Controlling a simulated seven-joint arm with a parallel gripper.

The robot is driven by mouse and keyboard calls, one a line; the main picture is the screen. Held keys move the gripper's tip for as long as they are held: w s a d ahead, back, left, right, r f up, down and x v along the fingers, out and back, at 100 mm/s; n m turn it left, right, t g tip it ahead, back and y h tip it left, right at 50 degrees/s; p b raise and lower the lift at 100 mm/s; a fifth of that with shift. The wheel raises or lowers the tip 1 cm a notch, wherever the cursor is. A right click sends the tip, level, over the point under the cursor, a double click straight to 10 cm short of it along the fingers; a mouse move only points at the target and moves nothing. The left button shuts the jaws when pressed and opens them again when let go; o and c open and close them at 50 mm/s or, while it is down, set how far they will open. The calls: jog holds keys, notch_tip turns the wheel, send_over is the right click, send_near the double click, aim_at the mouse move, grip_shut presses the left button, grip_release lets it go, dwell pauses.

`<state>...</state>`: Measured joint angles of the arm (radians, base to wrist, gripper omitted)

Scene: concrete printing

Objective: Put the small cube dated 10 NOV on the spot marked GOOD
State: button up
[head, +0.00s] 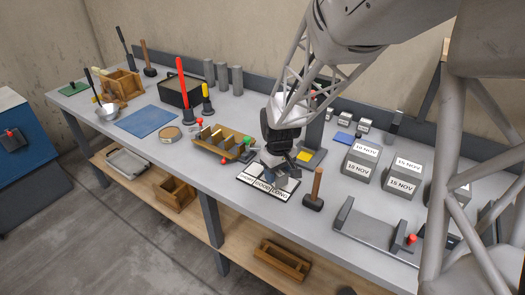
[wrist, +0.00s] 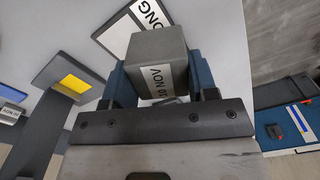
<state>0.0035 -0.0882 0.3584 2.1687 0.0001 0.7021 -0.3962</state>
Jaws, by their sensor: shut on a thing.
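My gripper (wrist: 162,82) is shut on a small grey cube (wrist: 160,50) between its blue fingers in the wrist view. The cube's white label reads NOV upside down, with a number that looks like 10. In the head view my gripper (head: 282,160) is over the marked board (head: 268,188), whose spots include GOOD and LONG. In the wrist view the board (wrist: 118,35) shows behind the cube with the end of LONG readable; the GOOD spot is hidden there. I cannot tell whether the cube touches the board.
Large cubes dated 10 NOV (head: 358,165) and 15 NOV (head: 404,177) stand to the right. A mallet (head: 314,194) is close right of the board. A wooden tray (head: 220,143) is to the left, a grey stand with a yellow pad (head: 304,156) behind.

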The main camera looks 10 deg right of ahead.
jog(key=shift+w+f, duration=0.2)
jog(key=shift+w, duration=1.75)
jog(key=shift+w+f, duration=0.15)
jog(key=shift+w, duration=1.8)
jog(key=shift+f, duration=1.75)
jog(key=shift+f, duration=0.1)
jog(key=o, duration=1.1)
notch_tip(320, 180, up, 12)
jog(key=shift+r, duration=0.1)
